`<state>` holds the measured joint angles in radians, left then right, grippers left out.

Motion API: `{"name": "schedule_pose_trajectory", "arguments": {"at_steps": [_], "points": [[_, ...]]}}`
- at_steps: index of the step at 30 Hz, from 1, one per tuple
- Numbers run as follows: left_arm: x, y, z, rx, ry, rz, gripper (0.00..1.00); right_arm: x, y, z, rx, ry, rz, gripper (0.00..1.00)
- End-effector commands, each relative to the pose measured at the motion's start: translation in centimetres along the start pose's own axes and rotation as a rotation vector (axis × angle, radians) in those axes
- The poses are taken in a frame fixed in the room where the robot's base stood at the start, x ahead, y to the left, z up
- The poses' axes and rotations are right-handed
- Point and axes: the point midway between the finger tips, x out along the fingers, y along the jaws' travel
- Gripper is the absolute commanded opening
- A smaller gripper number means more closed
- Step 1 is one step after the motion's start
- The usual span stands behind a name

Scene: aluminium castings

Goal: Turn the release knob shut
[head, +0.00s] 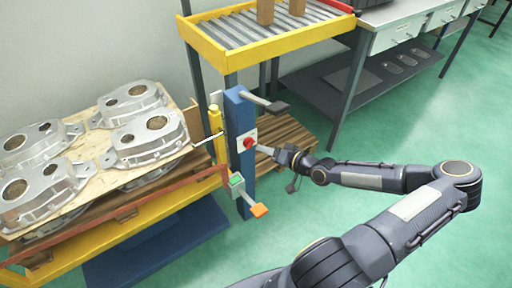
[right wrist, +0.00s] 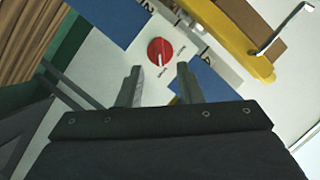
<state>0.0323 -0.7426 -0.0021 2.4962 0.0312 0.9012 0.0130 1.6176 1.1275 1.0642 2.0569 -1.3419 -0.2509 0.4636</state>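The release knob (head: 249,143) is red and sits on a white plate on the upright blue post (head: 240,118). In the right wrist view the knob (right wrist: 160,51) is round with a white pointer line, which looks close to upright in that picture; the lettering around it is too small to read. My right gripper (head: 262,149) points at the knob from the right. In the right wrist view its two fingers (right wrist: 159,68) are apart and empty, with the knob just beyond the gap between their tips. It looks close to the knob but not around it. My left gripper is out of view.
The post also carries a black-ended lever (head: 276,106), a green button box (head: 237,182) and an orange paddle (head: 259,210). Several castings (head: 148,135) lie on a pallet at left. A yellow roller conveyor (head: 262,47) stands behind. The green floor at right is clear.

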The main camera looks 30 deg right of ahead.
Motion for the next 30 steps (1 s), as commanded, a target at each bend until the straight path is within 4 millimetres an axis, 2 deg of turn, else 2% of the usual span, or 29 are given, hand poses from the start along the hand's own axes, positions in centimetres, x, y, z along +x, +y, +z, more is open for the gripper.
{"name": "schedule_pose_trajectory", "arguments": {"at_steps": [3, 9, 20, 28, 30], "points": [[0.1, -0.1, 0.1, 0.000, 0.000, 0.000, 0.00, 2.2, -0.1, 0.1, -0.003, -0.004, -0.003, 0.33], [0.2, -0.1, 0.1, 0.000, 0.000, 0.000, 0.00, 4.6, 0.0, 0.1, -0.002, -0.003, 0.000, 0.33], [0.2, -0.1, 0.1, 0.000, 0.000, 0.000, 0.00, 5.3, 0.1, 0.1, -0.001, -0.002, 0.002, 0.33], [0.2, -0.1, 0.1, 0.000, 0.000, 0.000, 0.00, 5.3, 0.0, 0.1, -0.001, -0.002, 0.002, 0.00], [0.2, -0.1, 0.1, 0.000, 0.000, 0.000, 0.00, 5.3, 0.1, 0.1, -0.001, -0.002, 0.002, 0.00]]}}
